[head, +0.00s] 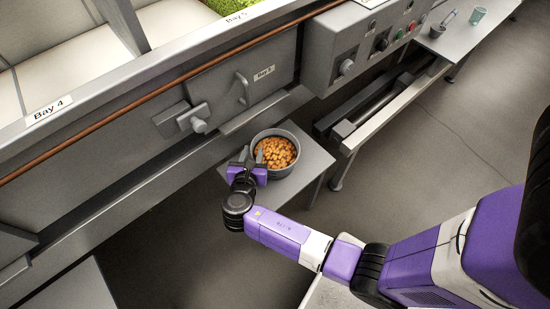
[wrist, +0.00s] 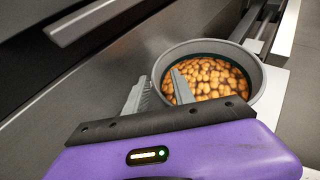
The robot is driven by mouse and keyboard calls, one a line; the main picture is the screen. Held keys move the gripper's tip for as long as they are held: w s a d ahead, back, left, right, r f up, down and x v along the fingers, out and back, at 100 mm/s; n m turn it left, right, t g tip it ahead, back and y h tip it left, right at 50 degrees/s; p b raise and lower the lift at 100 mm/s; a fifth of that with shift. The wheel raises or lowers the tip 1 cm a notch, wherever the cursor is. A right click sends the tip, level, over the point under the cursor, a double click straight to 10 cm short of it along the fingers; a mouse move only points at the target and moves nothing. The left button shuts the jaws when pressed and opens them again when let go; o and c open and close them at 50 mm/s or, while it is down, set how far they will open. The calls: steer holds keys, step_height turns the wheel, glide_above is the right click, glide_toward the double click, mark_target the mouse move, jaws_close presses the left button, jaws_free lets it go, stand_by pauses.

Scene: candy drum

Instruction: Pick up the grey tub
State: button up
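The grey tub (head: 297,145) is round and open-topped, full of orange-brown candies (head: 277,153). It stands upright on a small grey table below the Bay 5 panel. It also shows in the wrist view (wrist: 258,76). My gripper (head: 251,159) is at the tub's left side in the head view. In the wrist view my gripper (wrist: 160,87) has its fingers apart, with the tub's near-left rim between them. The right finger reaches over the candies inside the rim and the left finger is outside. I cannot tell whether either finger touches the wall.
The small grey table (head: 313,159) has bare room right of the tub. The machine wall with a latch (head: 195,120) and handle (head: 243,88) rises close behind. A control box (head: 365,45) and a low rail bench (head: 390,112) are at the right. A greenish cup (head: 478,15) stands on the far table.

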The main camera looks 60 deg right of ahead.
mark_target(254, 147)
steer(key=x, duration=0.3)
steer(key=shift+w+d+f, duration=0.1)
steer(key=shift+w, duration=0.05)
jaws_close()
stand_by(0.3)
stand_by(1.0)
